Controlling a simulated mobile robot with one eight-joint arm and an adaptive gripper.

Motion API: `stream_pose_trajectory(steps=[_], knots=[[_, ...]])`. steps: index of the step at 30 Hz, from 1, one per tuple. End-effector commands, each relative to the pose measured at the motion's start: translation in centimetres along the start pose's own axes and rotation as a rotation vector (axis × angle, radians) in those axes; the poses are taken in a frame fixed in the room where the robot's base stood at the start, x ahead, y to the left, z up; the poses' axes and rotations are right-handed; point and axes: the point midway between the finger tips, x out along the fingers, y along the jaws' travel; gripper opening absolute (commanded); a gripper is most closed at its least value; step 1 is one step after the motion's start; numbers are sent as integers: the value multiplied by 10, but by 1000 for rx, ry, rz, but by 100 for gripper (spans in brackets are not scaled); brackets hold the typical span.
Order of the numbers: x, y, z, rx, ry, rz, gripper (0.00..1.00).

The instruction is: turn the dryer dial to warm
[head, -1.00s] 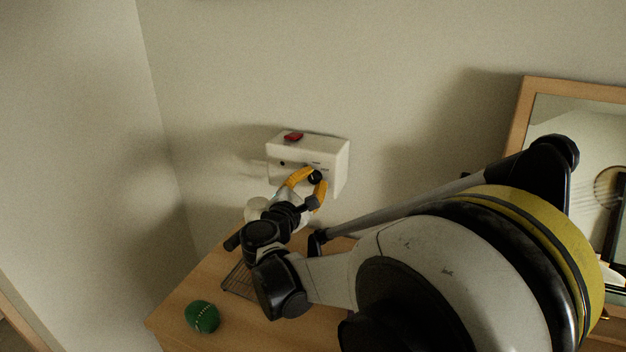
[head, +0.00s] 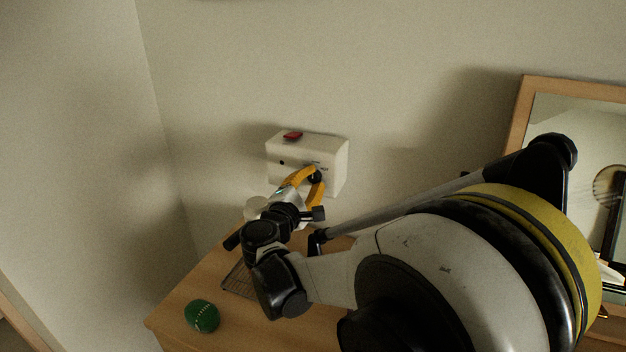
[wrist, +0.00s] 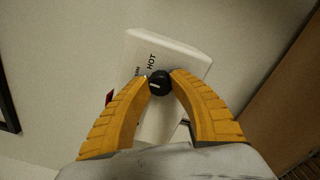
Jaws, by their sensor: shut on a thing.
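The dryer (head: 306,156) is a white box fixed to the wall, with a red piece on its top. Its black dial (head: 315,177) is on the front face, and it also shows in the wrist view (wrist: 159,84) with a pale pointer mark. The word HOT is printed beside the dial in the wrist view, with another label partly hidden by a finger. My gripper (head: 312,178) has yellow fingers, and in the wrist view its tips (wrist: 160,80) are closed on the dial from both sides.
A wooden cabinet top (head: 178,298) lies below the dryer, with a green ball-like object (head: 202,316) and a wire rack (head: 238,280) on it. A wood-framed mirror (head: 519,118) stands at the right. The wall around the dryer is clear.

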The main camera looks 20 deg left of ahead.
Motion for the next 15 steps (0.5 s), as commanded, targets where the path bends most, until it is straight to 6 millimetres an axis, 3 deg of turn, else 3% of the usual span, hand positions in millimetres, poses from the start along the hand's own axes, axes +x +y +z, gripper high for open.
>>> stream_pose_trajectory(steps=[4, 5, 6, 15], knots=[[0, 1, 0, -2, -1, 1, 0], [0, 1, 0, -2, 0, 1, 35], [0, 1, 0, -2, 0, 1, 47], [0, 0, 0, -1, 0, 1, 50]])
